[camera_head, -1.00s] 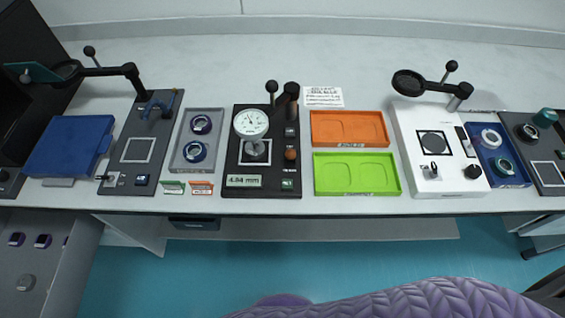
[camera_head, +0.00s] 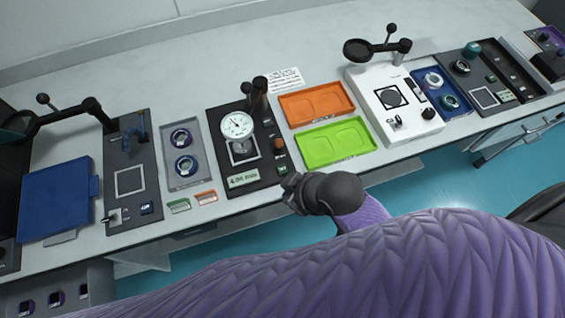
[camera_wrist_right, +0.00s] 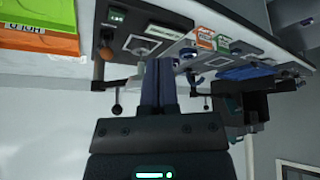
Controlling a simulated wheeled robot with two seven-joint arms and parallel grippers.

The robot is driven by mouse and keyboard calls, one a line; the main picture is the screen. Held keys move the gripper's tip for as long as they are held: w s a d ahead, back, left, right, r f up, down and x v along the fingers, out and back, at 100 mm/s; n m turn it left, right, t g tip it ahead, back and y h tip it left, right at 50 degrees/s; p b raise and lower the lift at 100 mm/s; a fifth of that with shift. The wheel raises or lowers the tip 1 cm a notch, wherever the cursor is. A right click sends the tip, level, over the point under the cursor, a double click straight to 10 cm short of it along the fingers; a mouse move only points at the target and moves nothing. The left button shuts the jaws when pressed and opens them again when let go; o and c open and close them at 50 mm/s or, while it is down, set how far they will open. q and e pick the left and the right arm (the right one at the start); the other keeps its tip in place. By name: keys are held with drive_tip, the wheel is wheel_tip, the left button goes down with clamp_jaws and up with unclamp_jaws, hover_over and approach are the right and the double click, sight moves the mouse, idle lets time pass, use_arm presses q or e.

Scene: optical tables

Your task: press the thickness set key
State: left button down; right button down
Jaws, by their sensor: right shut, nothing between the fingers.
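The black thickness gauge station (camera_head: 222,155) carries a round white dial (camera_head: 237,125), a lit thickness display (camera_head: 243,179) and an orange knob (camera_head: 279,143). A small green-lit key (camera_head: 282,169) is at its front right corner; its label is too small to read. The key also shows in the right wrist view (camera_wrist_right: 117,15). My right gripper (camera_head: 291,183) is shut and empty, just in front of that corner, close to the key. I cannot tell whether it touches. In the right wrist view its fingers (camera_wrist_right: 158,85) point toward the station. My left gripper is not in view.
An orange tray (camera_head: 316,89) and a green tray (camera_head: 368,146) lie right of the station. A grey tray with rings (camera_head: 203,177) and small green and orange tags (camera_head: 192,202) are left of it. A white instrument (camera_head: 428,132) stands farther right.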

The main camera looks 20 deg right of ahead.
drive_tip(key=w+a+r+n+y, duration=0.2)
drive_tip(key=w+a+n, duration=0.1)
drive_tip(key=n, duration=0.1)
drive_tip(key=n+t+y, duration=0.1)
drive_tip(key=n+t, duration=0.1)
drive_tip(key=n, duration=0.4)
hover_over(286, 170)
wheel_tip(286, 170, down, 3)
drive_tip(key=shift+w+r, duration=0.1)
drive_tip(key=shift+r, duration=0.1)
drive_tip(key=shift+f, duration=0.1)
wheel_tip(286, 170, down, 9)
drive_tip(key=b, duration=0.7)
drive_tip(key=shift+b, duration=0.35)
drive_tip(key=shift+r, duration=0.2)
